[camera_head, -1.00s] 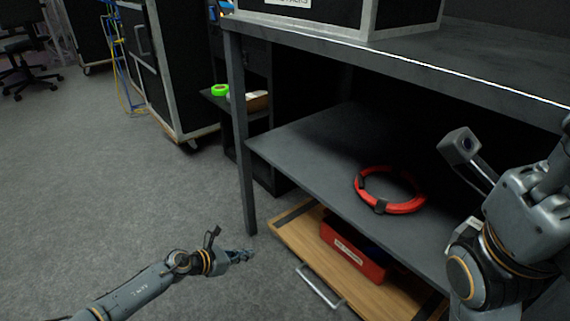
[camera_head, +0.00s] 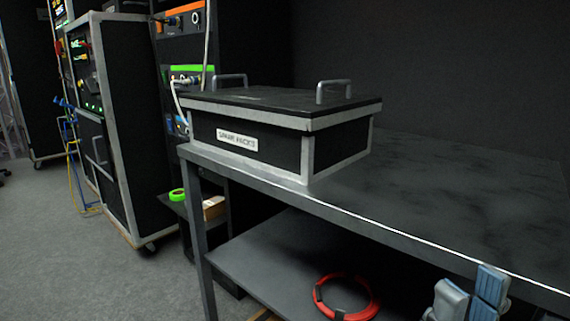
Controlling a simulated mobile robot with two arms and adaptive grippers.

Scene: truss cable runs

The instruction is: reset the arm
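My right gripper (camera_head: 470,296) shows at the lower right edge of the head view, in front of the workbench's front edge. Its blue-grey fingers point up, and the rest of the arm is cut off by the bottom of the picture. I see nothing held in it, but I cannot tell how far its fingers are apart. My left arm and gripper are not in view.
A black case labelled as spare packs (camera_head: 245,140) stands on the dark workbench (camera_head: 450,215). A red cable ring (camera_head: 324,300) lies on the lower shelf (camera_head: 262,262). A green tape roll (camera_head: 177,195) sits left. Rack cases (camera_head: 130,130) stand behind; floor at left is clear.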

